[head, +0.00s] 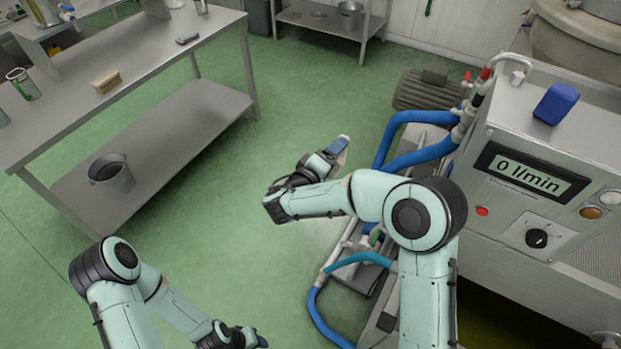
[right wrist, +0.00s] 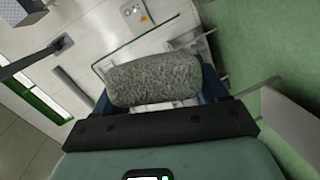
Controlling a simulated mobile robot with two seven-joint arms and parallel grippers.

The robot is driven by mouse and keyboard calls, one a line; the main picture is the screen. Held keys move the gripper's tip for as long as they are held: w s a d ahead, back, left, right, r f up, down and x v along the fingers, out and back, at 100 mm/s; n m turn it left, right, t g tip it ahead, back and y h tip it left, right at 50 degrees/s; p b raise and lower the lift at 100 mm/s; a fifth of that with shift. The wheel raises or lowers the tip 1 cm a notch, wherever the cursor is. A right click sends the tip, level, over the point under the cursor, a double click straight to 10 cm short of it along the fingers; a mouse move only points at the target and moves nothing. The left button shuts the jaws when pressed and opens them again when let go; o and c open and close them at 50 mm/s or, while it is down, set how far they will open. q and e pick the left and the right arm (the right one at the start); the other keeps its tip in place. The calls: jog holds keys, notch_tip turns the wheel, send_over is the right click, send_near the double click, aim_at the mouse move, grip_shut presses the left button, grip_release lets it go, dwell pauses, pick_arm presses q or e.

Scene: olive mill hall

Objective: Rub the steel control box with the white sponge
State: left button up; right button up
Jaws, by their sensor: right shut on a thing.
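The steel control box (head: 509,136) stands at the right in the head view, with a "0 l/min" display, a red button and a black knob on its front. My right gripper (head: 335,149) is left of the box, apart from it, above the floor. It is shut on the sponge (right wrist: 154,80), which looks pale grey and porous in the right wrist view. In the head view only a small pale part of the sponge (head: 343,141) shows. My left gripper (head: 252,340) is at the bottom edge, dark and partly cut off; its jaws cannot be made out.
A blue block (head: 556,103) lies on top of the control box. Blue hoses (head: 407,132) and pipes stand between my right gripper and the box. A steel table (head: 150,66) at left holds a brush (head: 106,82). Green floor between is clear.

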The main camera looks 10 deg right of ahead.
pick_arm(q)
jog(key=s+f+b, duration=0.2)
jog(key=s+f, duration=0.2)
jog(key=shift+s+g+b, duration=0.3)
jog(key=shift+b, duration=0.1)
pick_arm(e)
jog(key=s+d+r+g+h, duration=0.1)
jog(key=d+r, duration=0.3)
jog(key=d, duration=0.4)
jog(key=s+d+r+g+h, duration=0.1)
jog(key=d+r+h, duration=0.1)
jog(key=d+r, duration=0.3)
jog(key=s+d+r+g+h, duration=0.1)
jog(key=d+r, duration=0.3)
jog(key=d, duration=0.8)
jog(key=shift+d+r+g, duration=0.3)
jog(key=shift+d+g, duration=0.1)
jog(key=shift+s+d+m, duration=0.1)
jog(key=shift+d+m, duration=0.05)
jog(key=shift+m, duration=0.15)
pick_arm(q)
jog(key=shift+f, duration=0.1)
